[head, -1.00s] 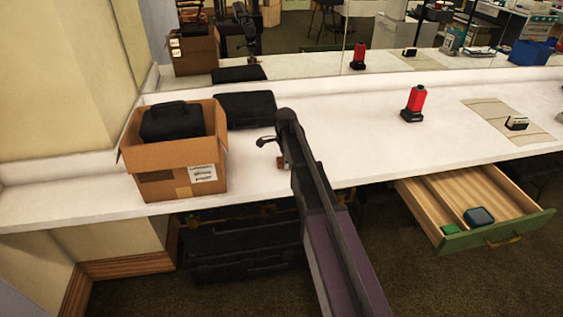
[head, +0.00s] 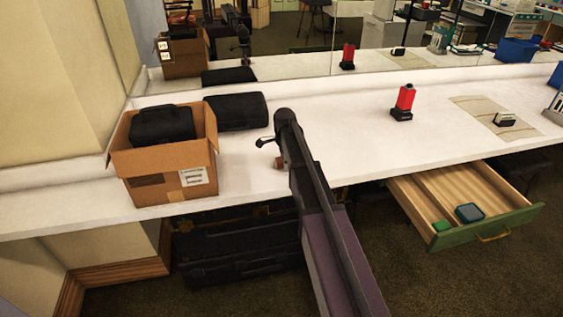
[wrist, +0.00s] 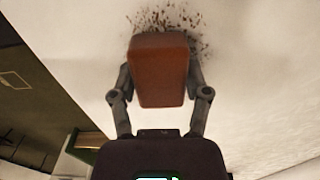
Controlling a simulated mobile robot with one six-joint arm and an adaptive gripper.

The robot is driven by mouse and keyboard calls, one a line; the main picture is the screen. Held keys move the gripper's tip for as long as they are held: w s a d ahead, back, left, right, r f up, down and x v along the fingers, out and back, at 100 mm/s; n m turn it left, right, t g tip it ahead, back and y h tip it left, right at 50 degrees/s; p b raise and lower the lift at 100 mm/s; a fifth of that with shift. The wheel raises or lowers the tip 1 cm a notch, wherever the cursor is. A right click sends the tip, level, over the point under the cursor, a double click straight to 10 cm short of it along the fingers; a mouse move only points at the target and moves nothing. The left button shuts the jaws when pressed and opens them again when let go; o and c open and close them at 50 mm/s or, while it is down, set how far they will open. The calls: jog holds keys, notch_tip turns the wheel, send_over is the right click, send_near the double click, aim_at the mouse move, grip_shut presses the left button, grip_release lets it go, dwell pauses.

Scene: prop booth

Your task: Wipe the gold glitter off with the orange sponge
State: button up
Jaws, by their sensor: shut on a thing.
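The orange sponge (wrist: 159,70) is held between the two fingers of my gripper (wrist: 160,88) in the wrist view. In the head view a small part of the sponge (head: 280,162) shows beside my arm, over the white counter. The gold glitter (wrist: 165,22) shows in the wrist view as dark gold-brown specks on the white surface. The specks lie just beyond the sponge's far end and around its far corners. The sponge may hide some of them. I cannot tell whether the sponge touches the counter. My arm hides the glitter in the head view.
A cardboard box (head: 166,185) with a black case (head: 162,124) in it stands left on the counter (head: 330,130). Another black case (head: 236,111) lies behind. A red bottle (head: 405,98) stands right. An open drawer (head: 500,222) juts out below. A mirror backs the counter.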

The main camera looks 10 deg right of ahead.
jog(key=shift+d, duration=1.15)
jog(key=shift+d, duration=0.1)
jog(key=shift+d, duration=1.7)
jog(key=shift+f, duration=0.1)
jog(key=shift+s+a, duration=0.1)
jog(key=shift+a, duration=0.05)
jog(key=shift+a, duration=1.7)
jog(key=shift+a, duration=1.8)
jog(key=shift+a, duration=0.15)
